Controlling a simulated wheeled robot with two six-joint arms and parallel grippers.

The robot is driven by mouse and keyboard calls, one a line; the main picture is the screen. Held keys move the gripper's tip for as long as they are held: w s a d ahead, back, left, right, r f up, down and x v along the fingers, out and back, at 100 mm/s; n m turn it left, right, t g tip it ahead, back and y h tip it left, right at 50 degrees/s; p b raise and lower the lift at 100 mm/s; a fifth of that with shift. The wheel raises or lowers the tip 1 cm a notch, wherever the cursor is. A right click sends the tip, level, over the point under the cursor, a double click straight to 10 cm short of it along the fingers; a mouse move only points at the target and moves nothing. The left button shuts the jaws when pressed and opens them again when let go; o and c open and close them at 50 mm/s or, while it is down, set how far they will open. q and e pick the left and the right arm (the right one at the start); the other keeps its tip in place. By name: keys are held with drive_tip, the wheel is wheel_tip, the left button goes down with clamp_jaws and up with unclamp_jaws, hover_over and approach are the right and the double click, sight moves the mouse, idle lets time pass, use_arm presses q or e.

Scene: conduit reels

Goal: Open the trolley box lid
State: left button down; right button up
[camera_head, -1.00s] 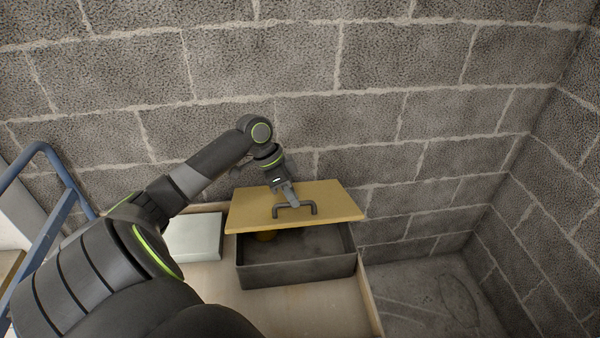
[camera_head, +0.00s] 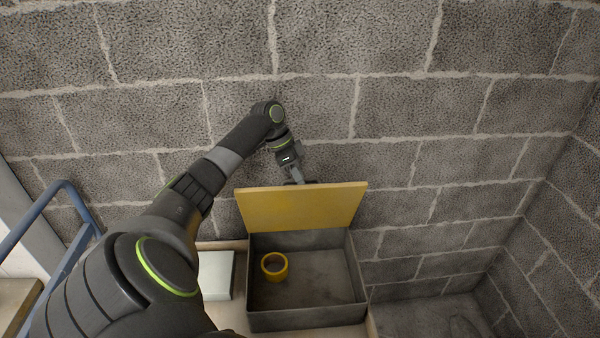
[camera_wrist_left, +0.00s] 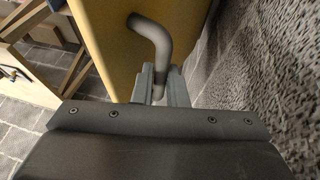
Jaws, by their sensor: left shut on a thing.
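The trolley box (camera_head: 305,318) is a grey open-topped box on the trolley. Its yellow lid (camera_head: 302,208) stands raised, close to upright, along the box's back edge, and the inside of the box shows. My left gripper (camera_head: 297,181) is behind the lid's top edge, its fingertips mostly hidden there in the head view. In the left wrist view its fingers (camera_wrist_left: 160,88) are shut on the lid's grey bent handle (camera_wrist_left: 153,38), on the outer face of the lid. My right gripper is not in view.
A yellow ring (camera_head: 274,267) lies inside the box at the left. A pale flat block (camera_head: 217,275) lies left of the box on the trolley top. A block wall (camera_head: 400,110) stands close behind the lid and my gripper. A blue rail (camera_head: 62,240) is at the left.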

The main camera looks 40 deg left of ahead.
use_arm(q)
drive_tip(key=shift+w+a+f, duration=0.4)
drive_tip(key=shift+a+f, duration=0.05)
drive_tip(key=shift+a, duration=0.25)
drive_tip(key=c, duration=1.7)
unclamp_jaws()
drive_tip(key=shift+a+f, duration=0.1)
drive_tip(key=shift+o, duration=1.2)
drive_tip(key=shift+w+a+f, duration=0.15)
drive_tip(key=shift+w+a, duration=0.15)
drive_tip(key=shift+w, duration=0.05)
drive_tip(key=shift+d+r, duration=0.2)
drive_tip(key=shift+r, duration=0.1)
drive_tip(key=shift+r, duration=0.1)
